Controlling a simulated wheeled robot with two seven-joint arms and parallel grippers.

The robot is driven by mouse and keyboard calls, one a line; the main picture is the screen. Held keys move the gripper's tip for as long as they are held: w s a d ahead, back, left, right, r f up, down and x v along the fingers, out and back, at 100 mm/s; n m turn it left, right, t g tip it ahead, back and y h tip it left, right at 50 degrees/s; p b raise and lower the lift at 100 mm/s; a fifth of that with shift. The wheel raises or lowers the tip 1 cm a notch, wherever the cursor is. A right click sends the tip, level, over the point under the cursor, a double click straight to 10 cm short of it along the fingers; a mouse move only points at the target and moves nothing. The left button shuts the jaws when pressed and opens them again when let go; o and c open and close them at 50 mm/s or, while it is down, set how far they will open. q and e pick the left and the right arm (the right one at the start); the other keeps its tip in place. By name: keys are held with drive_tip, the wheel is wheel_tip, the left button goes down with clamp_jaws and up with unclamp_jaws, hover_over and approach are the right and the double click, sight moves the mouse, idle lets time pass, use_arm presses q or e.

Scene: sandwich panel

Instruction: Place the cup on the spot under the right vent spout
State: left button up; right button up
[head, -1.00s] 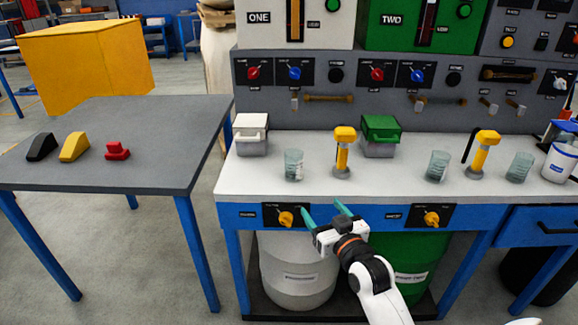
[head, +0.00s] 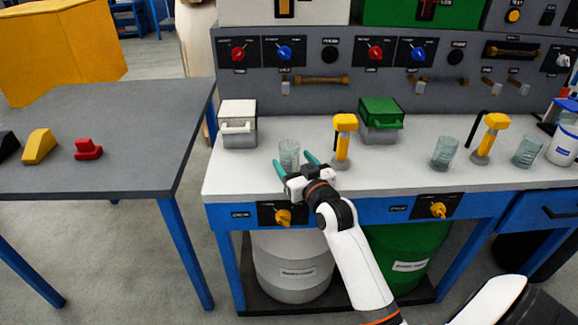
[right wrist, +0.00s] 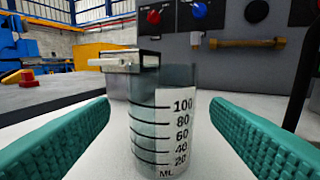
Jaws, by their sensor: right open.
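A clear graduated cup (head: 289,150) stands upright on the white bench near its front left. It also shows in the right wrist view (right wrist: 160,120), with black marks up to 100. My right gripper (head: 295,163) is open, its teal fingers on either side of the cup with gaps between. Two similar clear cups, one near the middle right (head: 444,153) and one farther right (head: 528,151), stand on the bench. Yellow-topped posts stand at the left (head: 343,140) and right (head: 490,138); I cannot tell which part is the right vent spout. My left gripper is not in view.
A white-lidded box (head: 239,125) and a green-lidded box (head: 381,122) stand at the back of the bench. The control panel (head: 350,98) rises behind. A white tub (head: 563,146) is at far right. A grey table (head: 110,130) holds small coloured blocks.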

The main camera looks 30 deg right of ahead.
drive_tip(key=w, duration=0.2)
drive_tip(key=w+d, duration=0.1)
drive_tip(key=w, duration=0.2)
drive_tip(key=shift+r+b, duration=0.1)
drive_tip(key=shift+b, duration=0.3)
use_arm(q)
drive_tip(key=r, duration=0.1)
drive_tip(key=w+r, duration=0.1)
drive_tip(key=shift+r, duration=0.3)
use_arm(e)
drive_tip(key=c, duration=1.1)
